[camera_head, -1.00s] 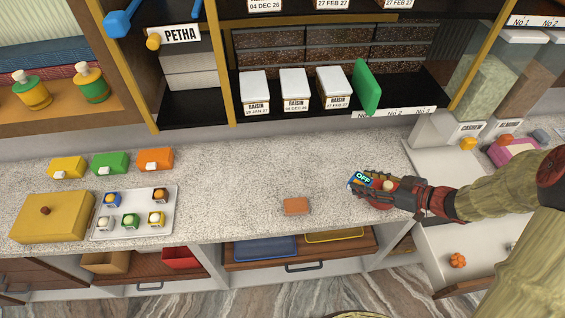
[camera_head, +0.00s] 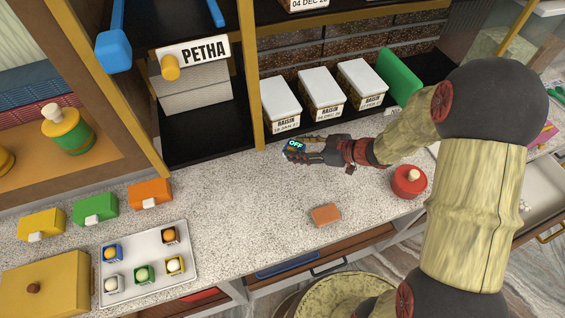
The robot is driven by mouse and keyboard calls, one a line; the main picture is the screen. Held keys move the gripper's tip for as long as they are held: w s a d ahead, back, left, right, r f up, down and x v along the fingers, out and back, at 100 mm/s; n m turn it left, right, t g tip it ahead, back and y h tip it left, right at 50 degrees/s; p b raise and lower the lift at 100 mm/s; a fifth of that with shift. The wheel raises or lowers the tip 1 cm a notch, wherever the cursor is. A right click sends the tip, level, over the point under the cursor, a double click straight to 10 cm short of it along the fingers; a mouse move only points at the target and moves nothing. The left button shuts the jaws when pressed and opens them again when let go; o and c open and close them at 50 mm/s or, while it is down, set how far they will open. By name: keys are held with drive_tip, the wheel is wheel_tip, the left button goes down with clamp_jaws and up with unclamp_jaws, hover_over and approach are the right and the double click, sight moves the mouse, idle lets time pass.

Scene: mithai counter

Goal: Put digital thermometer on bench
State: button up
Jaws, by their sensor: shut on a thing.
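The digital thermometer (camera_head: 295,146) is a small dark device with a lit screen reading OFF. My gripper (camera_head: 304,150) is shut on it and holds it toward the back of the speckled counter, in front of the raisin boxes. Part of the thermometer is hidden between the fingers. The speckled bench top (camera_head: 250,205) lies beneath. I cannot tell whether the thermometer touches it.
An orange-brown block (camera_head: 325,215) lies near the front edge. A red round-lidded pot (camera_head: 408,181) stands right of the gripper under my arm. A white tray (camera_head: 187,283) with several small cups is at left. The counter between tray and block is clear.

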drive_tip(key=a+f, duration=0.1)
drive_tip(key=f, duration=0.1)
drive_tip(key=w+a+f+b, duration=0.1)
drive_tip(key=a+f, duration=0.1)
drive_tip(key=w+a+f+b, duration=0.1)
drive_tip(key=a+f, duration=0.1)
drive_tip(key=shift+a+f, duration=0.1)
drive_tip(key=shift+a, duration=0.1)
drive_tip(key=shift+a+f+b, duration=0.1)
drive_tip(key=shift+f+b, duration=0.4)
drive_tip(key=shift+f, duration=1.1)
drive_tip(key=shift+f, duration=0.1)
drive_tip(key=o, duration=1.2)
drive_tip(key=shift+f, duration=0.1)
drive_tip(key=shift+d+r, duration=0.25)
drive_tip(key=shift+r, duration=0.1)
drive_tip(key=p+v, duration=0.2)
drive_tip(key=v, duration=0.9)
drive_tip(key=shift+s+d+r, duration=0.1)
drive_tip(key=shift+s+d, duration=0.05)
drive_tip(key=shift+s, duration=0.15)
